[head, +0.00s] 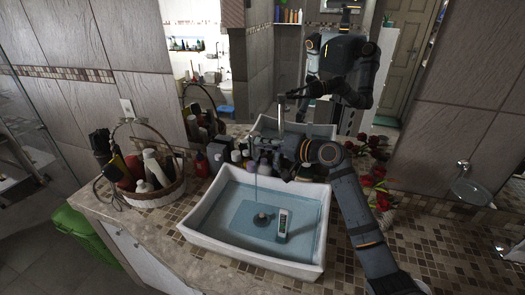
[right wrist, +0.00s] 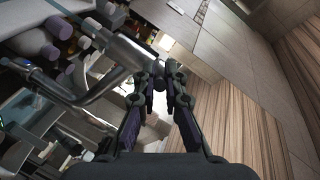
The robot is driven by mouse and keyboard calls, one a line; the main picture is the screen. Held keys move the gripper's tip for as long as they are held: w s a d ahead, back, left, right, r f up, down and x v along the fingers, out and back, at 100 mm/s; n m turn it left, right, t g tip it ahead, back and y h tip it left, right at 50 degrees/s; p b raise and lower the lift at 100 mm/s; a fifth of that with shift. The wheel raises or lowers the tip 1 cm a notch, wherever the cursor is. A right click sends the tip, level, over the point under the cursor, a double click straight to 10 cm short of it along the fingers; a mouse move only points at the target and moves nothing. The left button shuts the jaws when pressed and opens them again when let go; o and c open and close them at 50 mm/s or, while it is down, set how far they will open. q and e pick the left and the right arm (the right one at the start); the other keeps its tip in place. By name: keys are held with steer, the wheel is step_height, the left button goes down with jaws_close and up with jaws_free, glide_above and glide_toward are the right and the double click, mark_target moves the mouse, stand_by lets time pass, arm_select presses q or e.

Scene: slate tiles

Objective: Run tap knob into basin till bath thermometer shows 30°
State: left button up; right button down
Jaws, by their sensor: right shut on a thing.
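The white basin (head: 197,238) holds blue water. The bath thermometer (head: 283,224), white with a dark display, stands in it right of the drain; its reading is too small to tell. A thin water stream (head: 256,183) falls from the tap into the basin. My right gripper (head: 287,151) is at the tap behind the basin. In the right wrist view, the silver tap (right wrist: 118,72) comes in from the left, and my right gripper's two fingers are closed around the dark tap knob (right wrist: 159,82). In the head view the arm hides part of the tap. My left gripper is not in view.
A wicker basket (head: 160,198) of bottles stands left of the basin. Several small bottles (head: 240,158) crowd the back by the tap. Red flowers (head: 379,176) lie right of my right arm. A mirror (head: 215,70) behind reflects my body. The tiled counter at right is mostly clear.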

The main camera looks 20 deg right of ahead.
steer(key=shift+w+d+n+g+y+b, duration=0.3)
steer(key=shift+d+n+g+y+b, duration=0.15)
steer(key=shift+n+g+y+b, duration=0.6)
steer(key=shift+w+d+n+g+y+b, duration=0.4)
steer(key=shift+n+g+y+b, duration=0.35)
steer(key=shift+n+g+b, duration=0.65)
steer(key=shift+w+d+n+g+y+b, duration=0.25)
steer(key=shift+d+n+g+y+b, duration=0.2)
steer(key=shift+n+g+y+b, duration=0.75)
steer(key=shift+g, duration=0.55)
steer(key=shift+d, duration=0.1)
steer(key=c, duration=1.4)
jaws_free()
steer(key=shift+w, duration=0.1)
steer(key=v, duration=0.7)
steer(key=shift+d+r, duration=0.15)
